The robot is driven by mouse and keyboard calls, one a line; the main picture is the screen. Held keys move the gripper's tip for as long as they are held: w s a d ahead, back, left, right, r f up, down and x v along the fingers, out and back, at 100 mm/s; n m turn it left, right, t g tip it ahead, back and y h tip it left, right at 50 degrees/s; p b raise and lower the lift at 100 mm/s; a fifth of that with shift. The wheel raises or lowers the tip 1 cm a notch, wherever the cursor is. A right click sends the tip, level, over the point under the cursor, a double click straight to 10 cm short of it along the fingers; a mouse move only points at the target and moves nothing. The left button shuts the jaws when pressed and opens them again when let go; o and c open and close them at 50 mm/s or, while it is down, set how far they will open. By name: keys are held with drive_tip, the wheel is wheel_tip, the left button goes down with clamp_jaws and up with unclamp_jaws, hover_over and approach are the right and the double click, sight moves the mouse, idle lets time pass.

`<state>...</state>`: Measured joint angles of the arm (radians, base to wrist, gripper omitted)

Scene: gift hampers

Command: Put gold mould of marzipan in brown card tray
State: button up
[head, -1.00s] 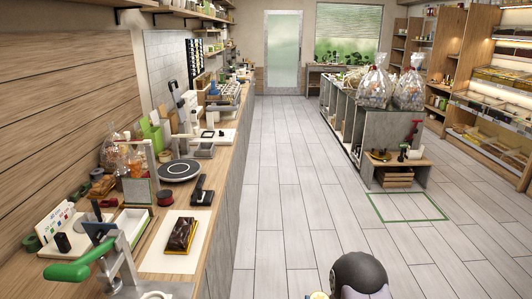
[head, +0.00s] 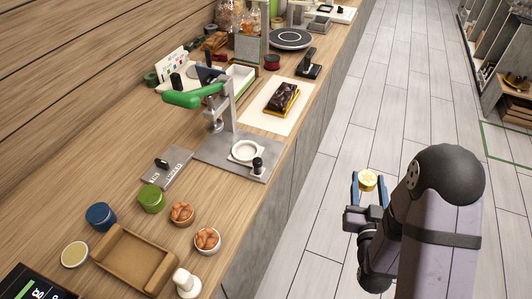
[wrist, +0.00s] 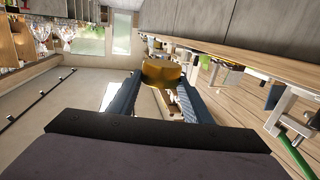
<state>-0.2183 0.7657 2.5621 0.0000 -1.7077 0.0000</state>
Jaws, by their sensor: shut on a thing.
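My gripper (head: 368,183) is shut on the gold mould of marzipan (head: 367,180) and holds it above the floor, to the right of the counter. In the wrist view the gold mould (wrist: 162,73) sits between the two blue fingers (wrist: 160,98). A pale filling with a mark shows on its top in the head view. The brown card tray (head: 134,261) lies on the counter at the lower left, and it looks empty. My gripper is well apart from the tray.
A green-handled press (head: 227,125) stands behind the tray. Two tubs of orange-brown pieces (head: 207,240), a green tin (head: 151,198), a blue tin (head: 101,216) and a white-knobbed item (head: 186,282) surround the tray. A dark screen (head: 38,284) lies at the lower left.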

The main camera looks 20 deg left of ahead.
drive_tip(key=s+a+r+n+g+y+b, duration=0.3)
drive_tip(key=a+r+n+y, duration=0.15)
drive_tip(key=a+r, duration=0.85)
drive_tip(key=s+a+r+n+g+y+b, duration=0.35)
drive_tip(key=a+r+y, duration=0.4)
drive_tip(key=a, duration=0.85)
drive_tip(key=h, duration=0.2)
hover_over(250, 157)
wheel_tip(250, 157, down, 9)
drive_tip(key=shift+r+n+g, duration=0.15)
drive_tip(key=shift+n+g, duration=0.15)
drive_tip(key=shift+g, duration=0.05)
drive_tip(key=shift+f, duration=4.85)
drive_tip(key=o, duration=1.2)
